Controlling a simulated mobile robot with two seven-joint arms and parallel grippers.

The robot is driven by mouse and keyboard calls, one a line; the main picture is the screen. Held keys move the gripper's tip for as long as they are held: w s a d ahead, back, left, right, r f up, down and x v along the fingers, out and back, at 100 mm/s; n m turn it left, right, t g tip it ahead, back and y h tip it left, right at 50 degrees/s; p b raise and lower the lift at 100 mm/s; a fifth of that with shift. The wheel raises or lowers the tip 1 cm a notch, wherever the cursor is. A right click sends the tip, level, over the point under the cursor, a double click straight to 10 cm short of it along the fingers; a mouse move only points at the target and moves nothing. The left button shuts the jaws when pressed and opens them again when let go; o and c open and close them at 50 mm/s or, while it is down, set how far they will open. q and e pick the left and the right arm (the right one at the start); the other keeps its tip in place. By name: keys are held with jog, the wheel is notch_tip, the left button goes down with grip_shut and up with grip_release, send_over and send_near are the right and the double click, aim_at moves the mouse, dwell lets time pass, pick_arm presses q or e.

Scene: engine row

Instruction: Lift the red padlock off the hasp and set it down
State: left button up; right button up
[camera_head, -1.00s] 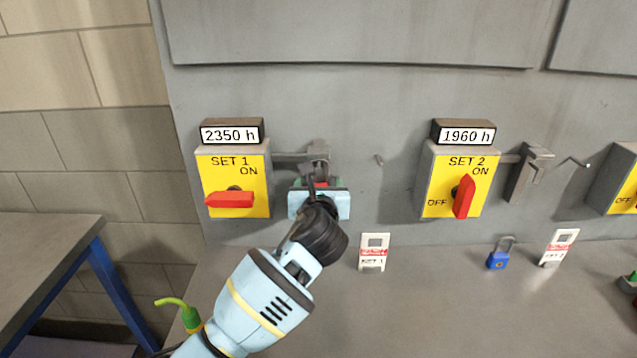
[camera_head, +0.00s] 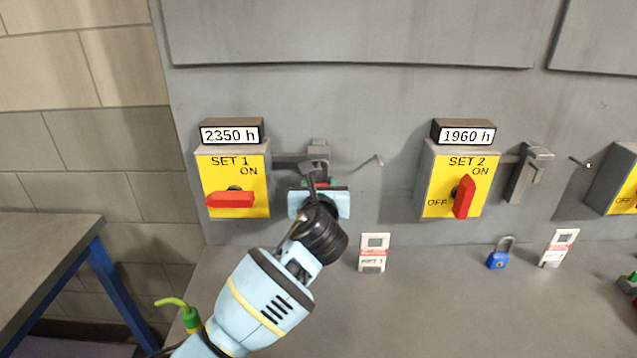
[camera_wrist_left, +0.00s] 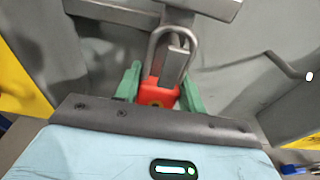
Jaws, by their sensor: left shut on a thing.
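The red padlock (camera_wrist_left: 158,94) is between the green fingers of my left gripper (camera_wrist_left: 160,88) in the left wrist view. Its grey shackle (camera_wrist_left: 157,50) stands upright above the body. The hasp (camera_head: 318,147) is beside the SET 1 switch box. A grey piece of it shows inside the shackle loop in the wrist view; I cannot tell whether the shackle is still around it or in front of it. In the head view, my left gripper (camera_head: 320,188) hides most of the padlock. The right gripper is out of view.
The SET 1 box (camera_head: 233,181) is close left of my gripper, its red handle horizontal. A thin hook (camera_head: 367,162) sticks out to the right. On the ledge (camera_head: 430,290) are a white tag (camera_head: 374,253) and a blue padlock (camera_head: 499,254). The ledge front is clear.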

pick_arm(q)
jog(key=shift+r, duration=0.6)
jog(key=shift+s, duration=0.15)
jog(key=shift+s, duration=3.6)
